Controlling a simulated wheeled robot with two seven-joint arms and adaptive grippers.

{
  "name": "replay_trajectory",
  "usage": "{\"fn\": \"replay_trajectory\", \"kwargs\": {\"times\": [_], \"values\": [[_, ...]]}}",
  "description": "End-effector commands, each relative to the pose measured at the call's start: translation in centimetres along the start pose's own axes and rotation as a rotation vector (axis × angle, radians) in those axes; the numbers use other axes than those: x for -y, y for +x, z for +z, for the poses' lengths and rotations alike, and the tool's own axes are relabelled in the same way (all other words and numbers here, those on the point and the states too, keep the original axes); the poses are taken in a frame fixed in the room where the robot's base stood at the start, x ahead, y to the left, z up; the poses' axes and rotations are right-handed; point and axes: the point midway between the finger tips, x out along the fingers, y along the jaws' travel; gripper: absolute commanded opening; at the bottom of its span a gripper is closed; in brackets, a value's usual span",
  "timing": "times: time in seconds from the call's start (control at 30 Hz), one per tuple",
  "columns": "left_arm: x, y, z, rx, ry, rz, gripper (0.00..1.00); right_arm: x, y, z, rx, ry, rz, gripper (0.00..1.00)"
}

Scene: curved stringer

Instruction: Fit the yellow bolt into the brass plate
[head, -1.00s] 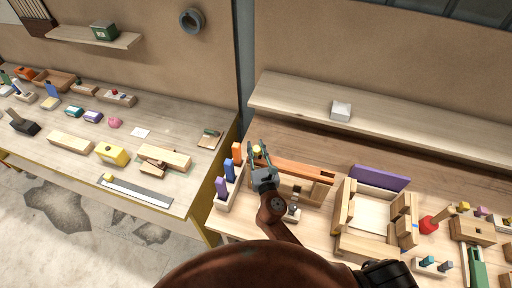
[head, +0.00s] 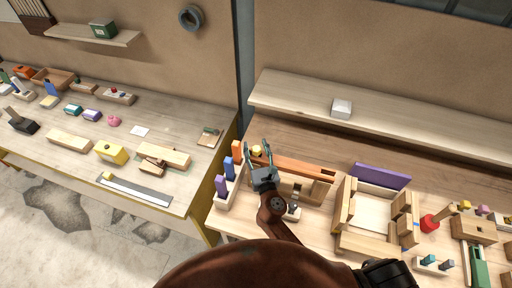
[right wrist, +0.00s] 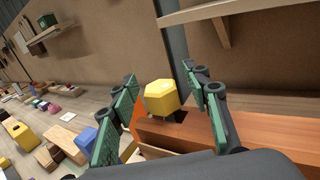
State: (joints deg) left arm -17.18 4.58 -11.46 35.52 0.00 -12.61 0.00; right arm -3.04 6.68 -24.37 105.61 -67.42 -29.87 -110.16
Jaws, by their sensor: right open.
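The yellow bolt (head: 256,151) has a faceted head and is at the left end of a reddish-brown wooden beam (head: 305,168). In the right wrist view the bolt (right wrist: 162,98) stands roughly upright at the beam (right wrist: 185,134), between my spread fingers, with a gap on both sides. How deep its shank sits is hidden. My right gripper (head: 259,146) is open and empty around the bolt; its green-padded fingers (right wrist: 162,84) show in the right wrist view. I cannot make out the brass plate clearly. My left gripper is not in view.
A rack (head: 228,190) with orange, blue and purple blocks stands close left of the gripper. A wooden frame with a purple board (head: 381,177) is to the right. A shelf (head: 400,122) runs behind. Another bench (head: 180,187) with several blocks is at left.

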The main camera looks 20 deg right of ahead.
Motion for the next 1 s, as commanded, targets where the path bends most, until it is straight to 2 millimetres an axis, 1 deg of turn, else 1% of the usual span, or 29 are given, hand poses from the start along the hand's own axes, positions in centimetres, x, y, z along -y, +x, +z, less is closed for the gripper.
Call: {"fn": "replay_trajectory", "kwargs": {"times": [0.13,0.23,0.37,0.5,0.6,0.7,0.83,1.0], "values": [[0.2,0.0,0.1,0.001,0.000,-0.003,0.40,0.0,-0.5,-0.1,-0.002,0.000,0.000,0.44],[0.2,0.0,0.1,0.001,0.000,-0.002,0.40,0.1,-1.7,-0.1,-0.002,-0.001,-0.001,0.44],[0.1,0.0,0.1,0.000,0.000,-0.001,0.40,0.1,-4.3,-0.2,-0.004,-0.001,-0.001,0.44],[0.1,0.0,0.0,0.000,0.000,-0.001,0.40,0.1,-7.3,-0.2,-0.004,0.000,-0.001,0.44],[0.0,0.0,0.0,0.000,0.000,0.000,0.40,0.1,-9.2,-0.2,-0.004,0.000,-0.001,0.44],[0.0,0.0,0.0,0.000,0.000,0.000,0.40,0.0,-10.6,-0.1,-0.003,-0.001,0.000,0.44],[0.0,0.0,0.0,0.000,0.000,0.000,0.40,0.0,-11.7,0.0,-0.001,0.000,-0.001,0.44],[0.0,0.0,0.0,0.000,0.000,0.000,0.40,0.0,-12.0,0.0,0.000,-0.001,0.000,0.44]]}}
